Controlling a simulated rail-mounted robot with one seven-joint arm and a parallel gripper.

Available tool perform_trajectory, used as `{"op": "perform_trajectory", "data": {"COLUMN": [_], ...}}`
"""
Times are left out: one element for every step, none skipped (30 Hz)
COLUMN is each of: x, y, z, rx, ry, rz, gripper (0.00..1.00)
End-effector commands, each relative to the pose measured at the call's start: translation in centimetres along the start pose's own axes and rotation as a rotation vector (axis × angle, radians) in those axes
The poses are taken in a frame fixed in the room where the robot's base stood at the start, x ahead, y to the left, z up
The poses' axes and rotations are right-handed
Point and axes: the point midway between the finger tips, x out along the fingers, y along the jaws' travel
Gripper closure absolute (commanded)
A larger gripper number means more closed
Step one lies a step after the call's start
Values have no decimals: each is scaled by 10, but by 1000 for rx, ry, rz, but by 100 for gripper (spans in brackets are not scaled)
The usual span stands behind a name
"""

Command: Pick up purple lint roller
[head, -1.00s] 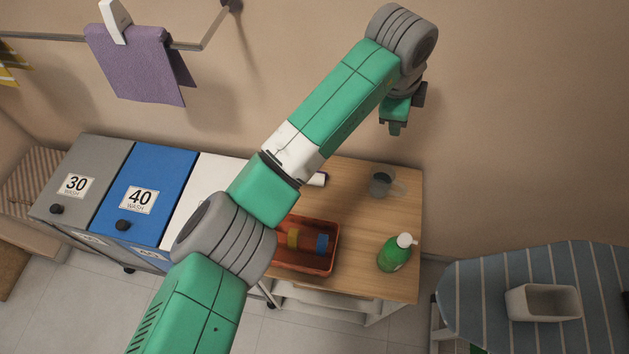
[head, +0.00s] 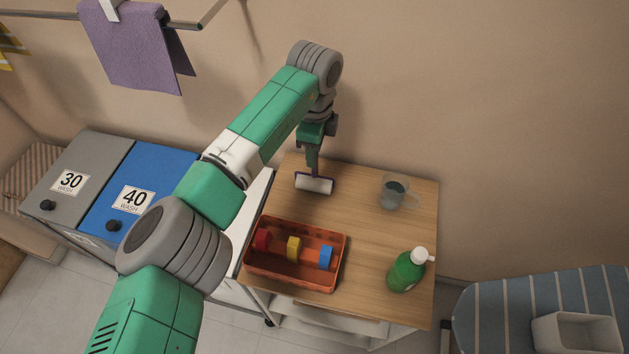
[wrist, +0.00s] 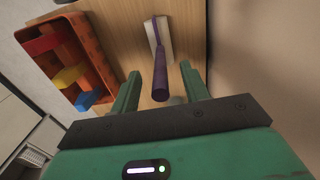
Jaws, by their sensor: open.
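In the wrist view the purple handle (wrist: 160,78) runs between the two green fingers of my gripper (wrist: 160,71), with the white roll beyond the fingertips. The fingers are apart, with a gap on each side of the handle. I cannot tell the exact height between fingers and handle.
An orange basket (head: 262,280) with red, yellow and blue pieces stands at the table's front left. A clear cup (head: 394,192) is to the right, and a green bottle (head: 405,272) is at the front right. The wall (head: 450,120) is close behind.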

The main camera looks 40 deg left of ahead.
Motion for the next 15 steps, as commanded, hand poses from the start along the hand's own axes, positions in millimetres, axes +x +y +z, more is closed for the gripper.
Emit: {"op": "perform_trajectory", "data": {"x": [8, 10, 11, 11, 11, 11, 11, 11, 11, 11, 11, 11, 11, 11, 11], "y": [0, 0, 0, 0, 0, 0, 0, 0, 0, 0, 0, 0, 0, 0, 0], "z": [0, 0, 0, 0, 0, 0, 0, 0, 0, 0, 0, 0, 0, 0, 0], "rx": [0, 0, 0, 0, 0, 0, 0, 0, 0, 0, 0, 0, 0, 0, 0], "ry": [-1, -1, 0, 0, 0, 1, 1, 1, 1, 1, 0, 0, 0, 0, 0], "rz": [0, -1, -1, -1, -2, -2, -2, -1, -1, -1, -1, -1, -1, -1, -1], "gripper": [55, 55, 55, 55, 55, 55, 55, 55, 55, 58, 64, 72, 78, 84, 92]}}
